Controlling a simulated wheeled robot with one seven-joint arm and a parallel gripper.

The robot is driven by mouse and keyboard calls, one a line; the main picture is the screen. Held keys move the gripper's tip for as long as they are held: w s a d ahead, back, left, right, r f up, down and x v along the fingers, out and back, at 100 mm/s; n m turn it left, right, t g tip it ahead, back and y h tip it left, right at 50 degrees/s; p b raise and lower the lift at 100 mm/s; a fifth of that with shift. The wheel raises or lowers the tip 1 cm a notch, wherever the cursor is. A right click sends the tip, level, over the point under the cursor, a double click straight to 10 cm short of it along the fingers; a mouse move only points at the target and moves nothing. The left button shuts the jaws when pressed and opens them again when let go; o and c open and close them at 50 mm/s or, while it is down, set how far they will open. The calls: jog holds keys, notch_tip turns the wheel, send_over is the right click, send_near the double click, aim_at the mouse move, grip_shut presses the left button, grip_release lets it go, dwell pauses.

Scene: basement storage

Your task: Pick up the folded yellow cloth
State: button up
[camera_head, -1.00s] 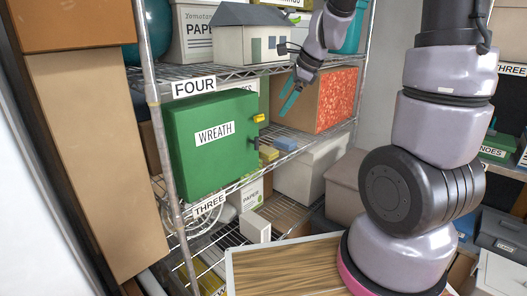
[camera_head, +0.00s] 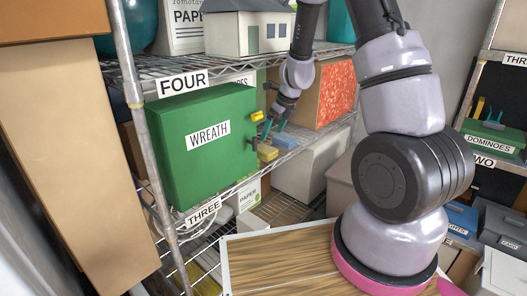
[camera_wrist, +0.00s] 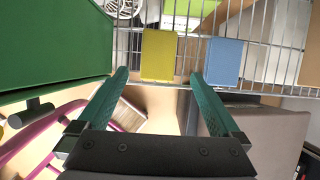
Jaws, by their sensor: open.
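The folded yellow cloth (camera_head: 267,153) lies flat on the wire shelf near its front edge, just right of the green WREATH box. It also shows in the wrist view (camera_wrist: 159,55), a small flat yellow block shape. A folded blue cloth (camera_head: 285,141) lies beside it, with a gap between them in the wrist view (camera_wrist: 223,60). My gripper (camera_head: 275,128) is open and empty, just above the cloths. In the wrist view its teal fingertips (camera_wrist: 158,76) point toward the yellow cloth, one to each side of its near end.
The green WREATH box (camera_head: 205,150) stands close on the left, with a yellow latch (camera_head: 257,116) and dark hardware sticking out. A red-patterned box (camera_head: 328,95) stands behind on the right. The upper wire shelf with a model house (camera_head: 248,32) is overhead.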

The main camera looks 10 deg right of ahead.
aim_at(265, 149)
jog(key=x, duration=0.8)
jog(key=shift+a+f, duration=0.15)
jog(key=shift+f, duration=0.25)
jog(key=c, duration=1.2)
